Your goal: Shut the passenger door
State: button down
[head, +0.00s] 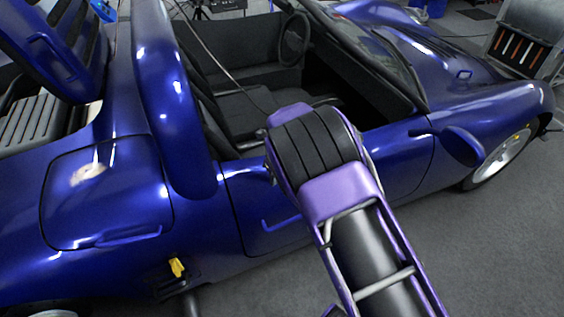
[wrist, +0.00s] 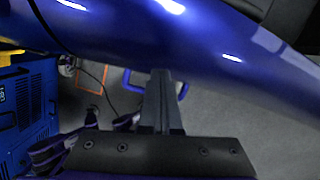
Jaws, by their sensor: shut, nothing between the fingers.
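The blue passenger door (head: 400,165) is on the near side of the open blue car, partly hidden behind my purple and black arm. A dark seam runs down its rear edge; I cannot tell whether it is flush or slightly ajar. Its blue bar handle (head: 281,224) is left of my arm. In the head view my gripper is hidden by the arm. In the wrist view my gripper (wrist: 163,75) is shut and empty, its fingertips close to a blue body panel (wrist: 150,35). A blue bar loop (wrist: 128,82) shows behind the fingers. Contact cannot be told.
A side mirror (head: 461,146) sticks out ahead of the door. A yellow-handled fitting (head: 177,267) is low at the rear left. A raised blue panel (head: 50,50) stands upper left. A blue machine (wrist: 25,100) is left in the wrist view. Grey floor at lower right is clear.

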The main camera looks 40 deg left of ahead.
jog(key=d+p+v, duration=0.1)
jog(key=v, duration=1.4)
jog(key=shift+s+d+r, duration=0.1)
